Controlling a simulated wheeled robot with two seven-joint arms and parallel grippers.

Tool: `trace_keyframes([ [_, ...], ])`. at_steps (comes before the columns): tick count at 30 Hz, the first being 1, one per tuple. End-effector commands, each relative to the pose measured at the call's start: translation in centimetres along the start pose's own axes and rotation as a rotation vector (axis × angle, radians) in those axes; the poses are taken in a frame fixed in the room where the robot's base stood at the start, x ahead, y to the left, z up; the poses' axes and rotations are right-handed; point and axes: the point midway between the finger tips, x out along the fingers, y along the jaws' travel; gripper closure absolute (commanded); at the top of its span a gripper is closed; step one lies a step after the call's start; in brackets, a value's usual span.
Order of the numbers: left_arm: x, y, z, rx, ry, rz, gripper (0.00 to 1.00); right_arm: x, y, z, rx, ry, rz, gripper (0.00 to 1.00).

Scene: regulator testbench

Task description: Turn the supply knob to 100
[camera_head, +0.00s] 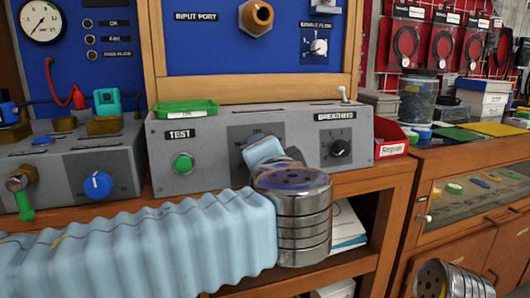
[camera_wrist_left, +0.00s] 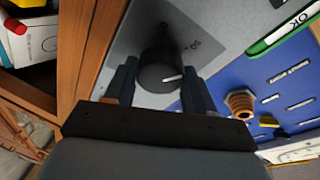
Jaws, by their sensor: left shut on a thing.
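The supply knob (camera_wrist_left: 160,70) is black and round with a white pointer line, on a grey dial plate (camera_wrist_left: 116,62). The pointer line points right in the left wrist view. Digits that look like 0 and 50 show on the plate beside the knob; the rest of the scale is hidden. My left gripper (camera_wrist_left: 161,88) has one finger on each side of the knob and is shut on it. In the head view my left wrist and gripper (camera_head: 267,152) cover the knob, in the middle of the grey console (camera_head: 215,150). My right gripper is not in view.
A green TEST button (camera_head: 183,163) is left of my gripper and a black BREATHING knob (camera_head: 340,148) is right of it. A green tray (camera_head: 186,108) and a small toggle switch (camera_head: 343,94) are on the console top. A red bin (camera_head: 393,140) stands to the right.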

Motion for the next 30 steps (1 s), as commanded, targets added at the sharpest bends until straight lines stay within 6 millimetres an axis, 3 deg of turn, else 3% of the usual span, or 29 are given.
trace_keyframes([
  [18,-0.1,-0.5,-0.2,0.573,-0.001,0.12,0.76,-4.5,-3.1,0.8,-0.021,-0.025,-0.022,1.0],
  [30,0.0,-0.3,-0.2,0.862,0.001,0.179,0.76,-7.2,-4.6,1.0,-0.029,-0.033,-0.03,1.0],
])
